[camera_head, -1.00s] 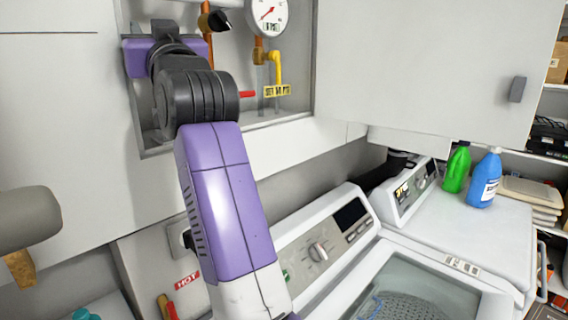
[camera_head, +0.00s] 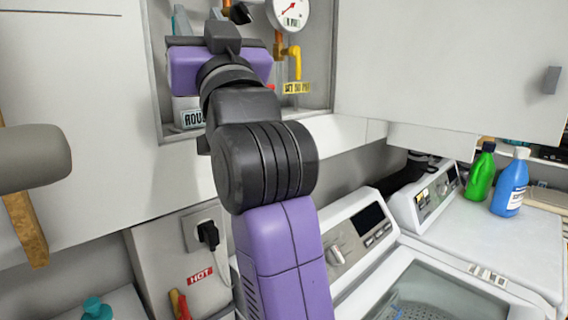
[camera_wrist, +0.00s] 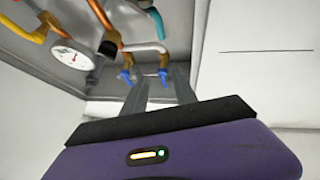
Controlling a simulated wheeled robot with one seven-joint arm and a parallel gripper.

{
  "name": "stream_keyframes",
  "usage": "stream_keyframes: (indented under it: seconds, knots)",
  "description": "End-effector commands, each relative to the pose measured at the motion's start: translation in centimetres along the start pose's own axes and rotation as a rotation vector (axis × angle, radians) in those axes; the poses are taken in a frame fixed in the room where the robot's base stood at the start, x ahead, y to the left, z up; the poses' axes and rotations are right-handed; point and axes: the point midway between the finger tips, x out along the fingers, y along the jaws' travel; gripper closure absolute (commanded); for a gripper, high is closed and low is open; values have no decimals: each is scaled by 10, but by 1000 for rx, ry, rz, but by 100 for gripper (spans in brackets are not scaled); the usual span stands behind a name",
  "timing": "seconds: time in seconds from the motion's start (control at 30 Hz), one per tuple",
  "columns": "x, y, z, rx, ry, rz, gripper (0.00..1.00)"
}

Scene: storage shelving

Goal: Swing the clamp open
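I cannot clearly pick out the clamp among the pipe fittings. In the wrist view, my gripper (camera_wrist: 160,78) has its two grey fingers apart, with nothing seen held between them. The fingers point into the recessed pipe cabinet (camera_wrist: 35,62). Two blue handles, a left one (camera_wrist: 125,77) and a right one (camera_wrist: 163,74), show close to the fingertips; I cannot tell whether they touch. A black fitting (camera_wrist: 106,52) hangs to the left of the fingers, beside the round gauge (camera_wrist: 72,57). In the head view, my arm and purple gripper body cover much of the cabinet.
A yellow valve handle (camera_head: 296,62) and the gauge (camera_head: 290,10) are right of my gripper in the head view. A white cabinet door (camera_head: 450,65) stands to the right. Washing machines (camera_head: 415,275) with green (camera_head: 481,172) and blue (camera_head: 509,184) bottles are below right.

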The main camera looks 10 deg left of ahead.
Motion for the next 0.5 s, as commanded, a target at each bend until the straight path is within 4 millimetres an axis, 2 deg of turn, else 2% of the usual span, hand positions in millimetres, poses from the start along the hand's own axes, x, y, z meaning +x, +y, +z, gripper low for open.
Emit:
stream_keyframes:
  seconds: [0.5]
  knots:
    - [-71, 32, 55, -23, 19, 56, 66]
